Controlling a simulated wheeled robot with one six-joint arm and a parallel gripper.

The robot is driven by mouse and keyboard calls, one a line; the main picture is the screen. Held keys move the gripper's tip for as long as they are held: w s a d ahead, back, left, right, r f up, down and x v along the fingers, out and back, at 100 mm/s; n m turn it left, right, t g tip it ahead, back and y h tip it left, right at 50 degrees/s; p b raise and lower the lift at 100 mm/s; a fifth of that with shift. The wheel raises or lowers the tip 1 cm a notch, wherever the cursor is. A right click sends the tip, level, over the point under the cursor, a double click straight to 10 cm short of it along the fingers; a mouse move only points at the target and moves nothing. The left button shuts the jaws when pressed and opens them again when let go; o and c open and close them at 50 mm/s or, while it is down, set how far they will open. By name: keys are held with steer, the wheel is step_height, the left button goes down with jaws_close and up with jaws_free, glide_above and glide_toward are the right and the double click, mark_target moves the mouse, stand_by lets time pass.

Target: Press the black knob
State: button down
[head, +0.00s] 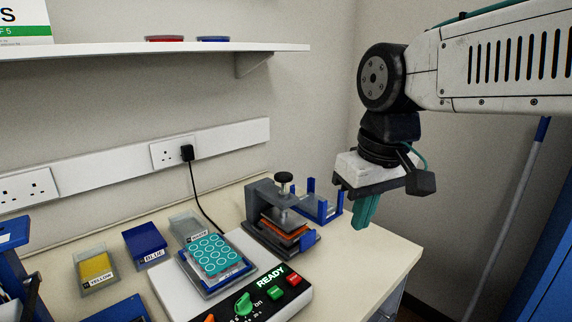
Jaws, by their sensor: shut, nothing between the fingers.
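The black knob (284,177) tops a short stem on a dark grey clamp-like press (259,203) near the bench's right end. Beneath it, inside the press, is an orange-brown block or plate (287,229). My gripper (361,226) has teal fingers, shut and empty, pointing down. It hangs to the right of the press and knob in the picture, apart from both. The exact depth between gripper and knob is hard to tell.
A blue holder (322,208) stands between press and gripper. A white device (232,296) with a green dial, buttons and READY display sits in front, bearing a teal well plate (208,253). Yellow (96,272) and blue (146,244) boxes stand left. A shelf (150,52) hangs above.

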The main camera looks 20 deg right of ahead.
steer(key=w+r+n, duration=0.1)
steer(key=w+r, duration=0.5)
steer(key=w, duration=0.5)
step_height(320, 180, up, 5)
steer(key=n+t, duration=0.1)
steer(key=n, duration=0.2)
glide_above(284, 175)
steer(key=s+d, duration=0.2)
steer(key=s, duration=0.1)
steer(key=shift+s+a+f+y, duration=0.15)
steer(key=shift+a+f+y, duration=0.1)
steer(key=shift+y, duration=0.15)
steer(key=x, duration=1.2)
steer(key=shift+s+f, duration=0.2)
steer(key=shift+f, duration=0.8)
steer(key=shift+m, duration=0.3)
